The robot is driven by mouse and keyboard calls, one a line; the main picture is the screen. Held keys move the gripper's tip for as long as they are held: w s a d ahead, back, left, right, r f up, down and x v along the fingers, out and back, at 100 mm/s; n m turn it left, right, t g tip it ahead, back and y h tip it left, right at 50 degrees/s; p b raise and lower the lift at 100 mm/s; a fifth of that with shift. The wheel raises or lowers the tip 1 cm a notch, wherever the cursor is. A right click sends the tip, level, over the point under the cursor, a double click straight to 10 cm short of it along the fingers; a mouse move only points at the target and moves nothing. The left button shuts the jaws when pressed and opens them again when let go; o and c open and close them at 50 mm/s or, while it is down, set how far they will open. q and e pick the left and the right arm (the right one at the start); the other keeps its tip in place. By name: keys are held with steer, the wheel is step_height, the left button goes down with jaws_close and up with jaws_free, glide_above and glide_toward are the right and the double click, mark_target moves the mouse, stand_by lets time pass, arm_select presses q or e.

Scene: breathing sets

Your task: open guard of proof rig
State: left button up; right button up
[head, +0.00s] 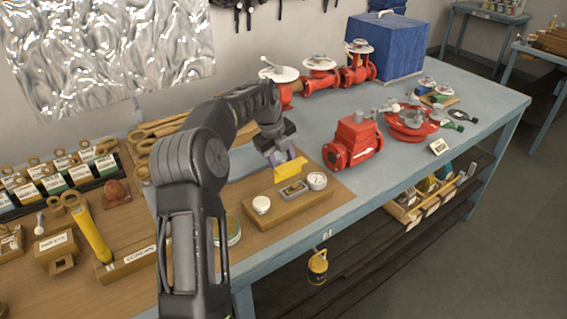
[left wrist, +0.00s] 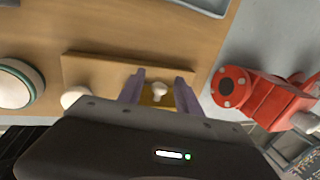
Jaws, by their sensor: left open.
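The proof rig (head: 268,212) is a low wooden block on the bench, with a white knob (head: 261,205), a round white gauge (head: 317,181) and a small metal part on top. Its guard (head: 291,168) is a yellow plate standing raised at the back of the block. My left gripper (head: 283,158) is over the guard from behind and above. In the left wrist view the two purple fingers (left wrist: 159,92) are apart, with the yellow guard (left wrist: 152,100) and a small pale knob (left wrist: 159,89) between them. Contact is not clear. My right gripper is not in view.
A red flanged valve (head: 354,141) stands just right of the rig, and more red valves (head: 320,76) line the back. A blue box (head: 386,45) stands at the back right. Wooden holders with tools (head: 95,240) crowd the left.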

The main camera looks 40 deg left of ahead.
arm_select(q)
steer(key=shift+s+r, duration=0.1)
steer(key=shift+r, duration=0.45)
steer(key=b+v, duration=0.1)
steer(key=v, duration=0.5)
steer(key=shift+r+b, duration=0.3)
steer(key=shift+r, duration=0.05)
steer(key=shift+s+f, duration=0.1)
steer(key=shift+s, duration=0.05)
